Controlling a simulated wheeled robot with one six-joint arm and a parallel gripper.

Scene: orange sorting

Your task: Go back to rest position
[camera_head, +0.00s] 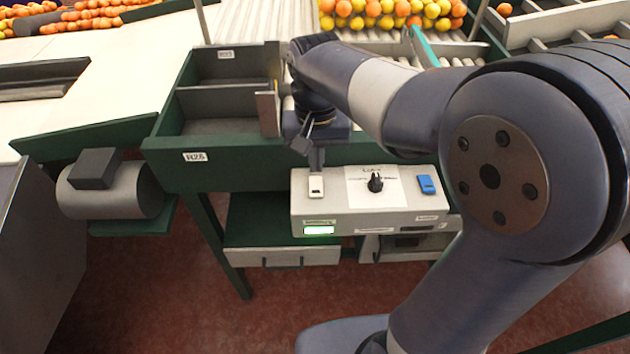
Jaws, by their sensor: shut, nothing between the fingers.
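My gripper (316,160) points down at the front edge of the green sorting machine, directly above the white switch (316,188) on the control box. Its fingers are together and hold nothing. Its tip is at or just above the top of the white switch; I cannot tell whether they touch. My arm reaches in from the right and covers part of the machine. The grey control box (380,224) also carries a black knob (375,182) on a paper label and a blue switch (426,184). A small display (319,230) on its front glows green.
The green sorting bin (212,105) stands left of my gripper. A grey motor (112,190) sticks out at the left. Oranges and yellow fruit (385,12) lie on rollers at the back. Drawers (283,258) hang under the control box. Red floor (180,300) is open in front.

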